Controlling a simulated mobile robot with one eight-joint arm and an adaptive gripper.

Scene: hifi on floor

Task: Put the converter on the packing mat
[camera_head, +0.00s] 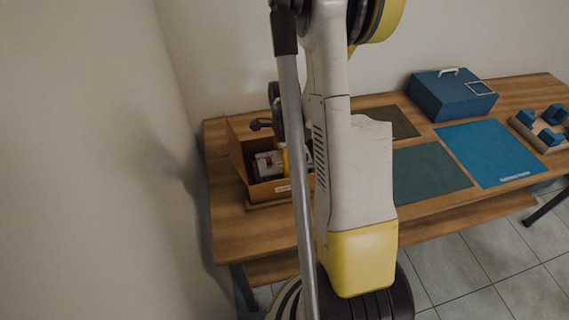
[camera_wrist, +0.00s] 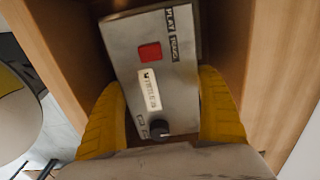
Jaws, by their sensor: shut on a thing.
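The converter, a grey box-shaped device with a red button, a dark knob and printed labels (camera_wrist: 165,85), is between the two yellow fingers of my gripper (camera_wrist: 162,112) in the wrist view. My gripper is shut on its sides. In the head view the converter (camera_head: 266,163) shows inside an open brown box (camera_head: 268,192) on the left of the table, partly hidden by my arm. Flat mats lie to the right: a bright blue one (camera_head: 488,152), a grey-green one (camera_head: 430,168) and a dark olive one (camera_head: 398,122). I cannot tell which is the packing mat.
A blue case with a white handle (camera_head: 452,96) stands at the back right of the wooden table (camera_head: 232,228). A tray with blue blocks (camera_head: 541,128) is at the right edge. The mats look bare where visible. A wall is close on the left.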

